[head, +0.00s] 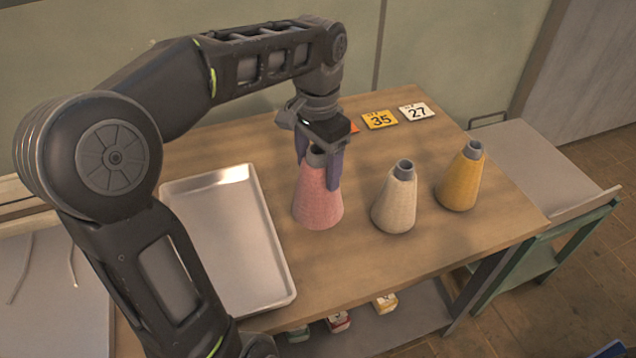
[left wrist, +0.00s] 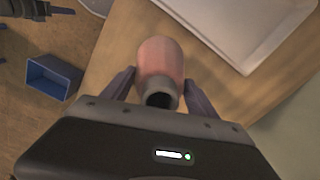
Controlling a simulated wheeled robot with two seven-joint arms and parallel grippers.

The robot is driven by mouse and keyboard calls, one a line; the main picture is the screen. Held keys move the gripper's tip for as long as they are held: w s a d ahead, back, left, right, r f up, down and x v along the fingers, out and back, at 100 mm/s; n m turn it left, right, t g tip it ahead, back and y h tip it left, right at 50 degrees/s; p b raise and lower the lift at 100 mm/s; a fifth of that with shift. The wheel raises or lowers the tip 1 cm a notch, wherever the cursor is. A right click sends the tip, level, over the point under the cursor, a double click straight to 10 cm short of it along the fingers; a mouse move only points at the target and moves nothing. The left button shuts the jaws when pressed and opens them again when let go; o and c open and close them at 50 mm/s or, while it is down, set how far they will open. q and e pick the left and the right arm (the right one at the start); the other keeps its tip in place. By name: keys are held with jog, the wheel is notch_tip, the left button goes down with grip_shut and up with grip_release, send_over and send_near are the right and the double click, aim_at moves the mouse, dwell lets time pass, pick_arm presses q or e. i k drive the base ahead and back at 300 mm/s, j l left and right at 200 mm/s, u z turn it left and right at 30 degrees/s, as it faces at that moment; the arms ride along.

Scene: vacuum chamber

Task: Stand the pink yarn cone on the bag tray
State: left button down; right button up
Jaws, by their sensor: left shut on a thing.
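The pink yarn cone (head: 318,202) stands upright on the wooden table in the head view, right of the metal tray. My left gripper (head: 320,170) comes down from above and is shut on the cone's upper part, a finger on each side. In the left wrist view the pink cone (left wrist: 160,62) lies between the two fingers (left wrist: 160,90), its grey top nearest the camera. The metal tray (head: 283,265), which I take for the bag tray, is empty. It also shows in the left wrist view (left wrist: 232,58). My right gripper is not clearly in view.
A cream cone (head: 396,203) and a yellow cone (head: 459,182) stand right of the pink one. Number cards (head: 380,120) lie at the back of the table (head: 400,258). A lower shelf holds small items (head: 338,321). A blue bin (left wrist: 52,76) is on the floor.

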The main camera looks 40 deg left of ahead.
aim_at(229, 278)
jog(key=k+j+z, duration=0.3)
jog(key=k+j, duration=0.2)
jog(key=k+j+z, duration=0.3)
jog(key=k, duration=0.25)
jog(key=j, duration=0.1)
